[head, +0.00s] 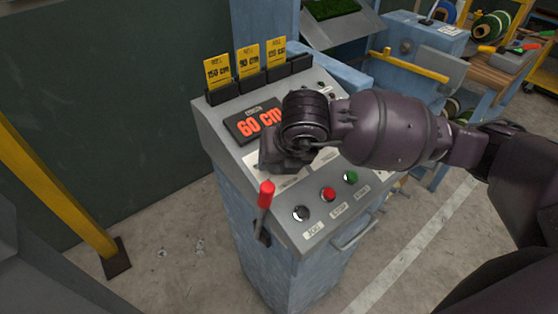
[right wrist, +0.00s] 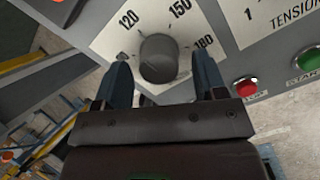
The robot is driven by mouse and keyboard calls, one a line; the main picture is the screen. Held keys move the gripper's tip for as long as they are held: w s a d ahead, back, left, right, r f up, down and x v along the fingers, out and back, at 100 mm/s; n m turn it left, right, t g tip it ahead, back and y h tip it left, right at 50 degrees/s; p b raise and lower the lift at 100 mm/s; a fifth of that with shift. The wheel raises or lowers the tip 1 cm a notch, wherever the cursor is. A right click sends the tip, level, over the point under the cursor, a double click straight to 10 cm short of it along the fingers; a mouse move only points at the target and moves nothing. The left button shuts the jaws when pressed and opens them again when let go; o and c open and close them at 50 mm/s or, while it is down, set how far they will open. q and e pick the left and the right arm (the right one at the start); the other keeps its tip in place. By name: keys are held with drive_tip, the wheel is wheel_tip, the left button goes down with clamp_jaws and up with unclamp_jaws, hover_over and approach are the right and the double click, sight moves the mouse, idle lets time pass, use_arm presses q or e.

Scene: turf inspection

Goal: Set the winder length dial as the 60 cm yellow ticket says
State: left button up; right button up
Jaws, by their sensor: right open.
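The grey dial knob (right wrist: 158,58) sits on a white plate (right wrist: 120,42) marked 120, 150 and 180 in the right wrist view; its pointer is not clear. My right gripper (right wrist: 162,64) is open, with one finger on each side of the knob; I cannot tell whether they touch it. In the head view my right gripper (head: 283,158) covers the dial. Yellow tickets stand in black holders at the console's back: 150 cm (head: 217,71), 90 cm (head: 248,58), and a third (head: 276,52) too small to read surely. A black display (head: 254,122) shows 60 cm in red. My left gripper is out of view.
The console front (head: 320,226) has a black button (head: 301,213), red button (head: 328,194) and green button (head: 351,177). A red-tipped lever (head: 266,194) stands at its left edge. A yellow post (head: 60,185) is at left. Open floor lies in front.

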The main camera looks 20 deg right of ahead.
drive_tip(key=shift+w+f, duration=0.2)
drive_tip(key=shift+f, duration=0.3)
